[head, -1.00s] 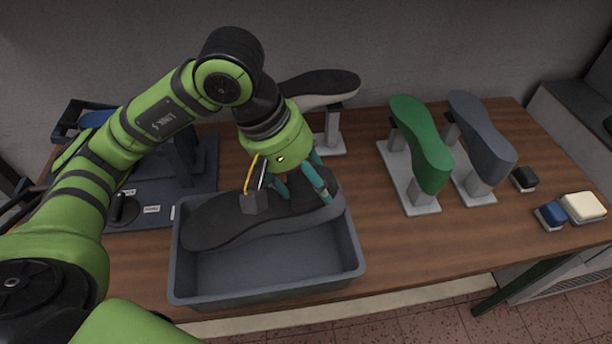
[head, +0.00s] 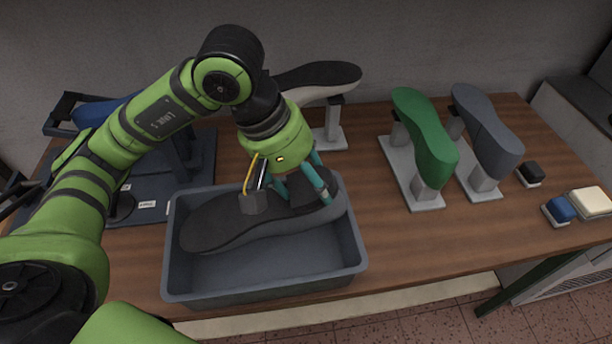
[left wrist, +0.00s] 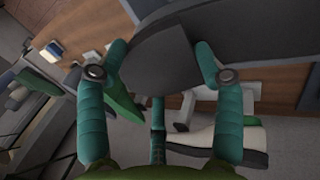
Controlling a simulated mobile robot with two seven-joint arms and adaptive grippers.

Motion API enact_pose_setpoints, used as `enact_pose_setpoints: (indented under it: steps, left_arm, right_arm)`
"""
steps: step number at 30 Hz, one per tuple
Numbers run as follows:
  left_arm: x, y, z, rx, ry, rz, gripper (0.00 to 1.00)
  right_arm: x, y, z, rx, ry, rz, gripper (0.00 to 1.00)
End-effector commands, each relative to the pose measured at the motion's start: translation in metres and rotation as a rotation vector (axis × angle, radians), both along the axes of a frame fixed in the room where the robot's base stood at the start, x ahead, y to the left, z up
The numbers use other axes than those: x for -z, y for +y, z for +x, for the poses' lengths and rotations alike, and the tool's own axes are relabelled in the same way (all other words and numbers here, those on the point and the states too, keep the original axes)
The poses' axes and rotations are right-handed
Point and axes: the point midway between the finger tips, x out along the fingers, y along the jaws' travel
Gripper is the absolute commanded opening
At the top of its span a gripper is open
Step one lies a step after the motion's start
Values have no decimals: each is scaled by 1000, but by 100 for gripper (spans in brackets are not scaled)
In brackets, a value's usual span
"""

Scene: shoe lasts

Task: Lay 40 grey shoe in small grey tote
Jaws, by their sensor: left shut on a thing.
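The grey shoe (head: 222,224), dark on top with a grey side, lies lengthwise within the walls of the small grey tote (head: 270,285). I cannot tell whether it touches the tote's floor. My left gripper (head: 298,190) is shut on the shoe near its right end, fingers on either side. In the left wrist view the shoe (left wrist: 158,50) sits between the teal fingers of the left gripper (left wrist: 160,68). My right gripper is not in view.
Right of the tote, a green last (head: 428,135) and a grey-blue last (head: 487,130) stand on grey stands. A black-and-white shoe (head: 318,76) stands behind my gripper. Small brushes or blocks (head: 560,209) lie at the far right. Table between tote and stands is clear.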

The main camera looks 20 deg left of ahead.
Motion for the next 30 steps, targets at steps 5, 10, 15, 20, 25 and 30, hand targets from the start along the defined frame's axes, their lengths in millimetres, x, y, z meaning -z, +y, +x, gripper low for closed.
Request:
enact_pose_setpoints:
  steps: [5, 10, 15, 20, 25, 30]
  left_arm:
    - [-1, 0, 0, 0, -1, 0, 20]
    - [-1, 0, 0, 0, -1, 0, 95]
    - [0, 0, 0, 0, -1, 0, 95]
    - [-1, 0, 0, 0, 0, 0, 95]
    - [-16, 5, -2, -2, -5, 1, 95]
    - [-49, 16, -9, -2, -10, -1, 95]
  right_arm:
    - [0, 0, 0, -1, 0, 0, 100]
    - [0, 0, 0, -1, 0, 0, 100]
    - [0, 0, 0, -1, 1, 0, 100]
    - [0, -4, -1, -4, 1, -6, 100]
    - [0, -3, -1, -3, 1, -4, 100]
    - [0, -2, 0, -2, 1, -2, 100]
